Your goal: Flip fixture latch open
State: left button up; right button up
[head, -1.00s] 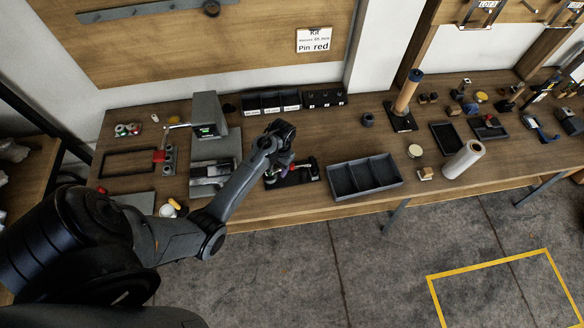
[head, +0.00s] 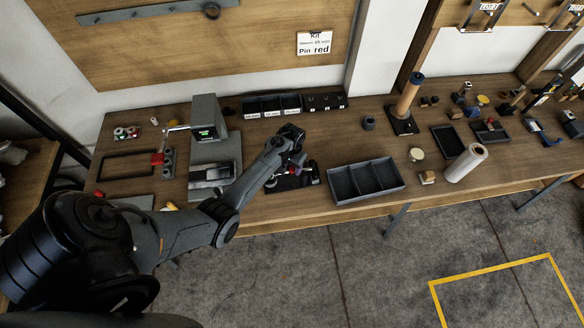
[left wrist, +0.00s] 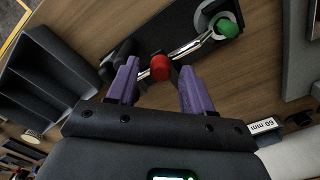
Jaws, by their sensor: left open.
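The fixture (head: 305,178) is a dark base on the bench front, partly hidden under my left gripper (head: 290,168) in the head view. My left gripper (left wrist: 158,80) has purple fingers, spread apart. The red knob shows between the fingertips, in line with the gap; I cannot tell whether either finger touches it. The green knob lies beyond the fingers, up and right. My right gripper is not in view.
A grey divided tray (head: 365,180) stands right of the fixture. A grey press-like stand (head: 208,120) is to its left. Black bins (head: 271,105) line the back. Bare bench lies between the fixture and the bins.

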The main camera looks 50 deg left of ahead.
pick_arm(q)
jog(key=shift+f, duration=0.65)
jog(key=shift+c, duration=0.3)
grip_shut()
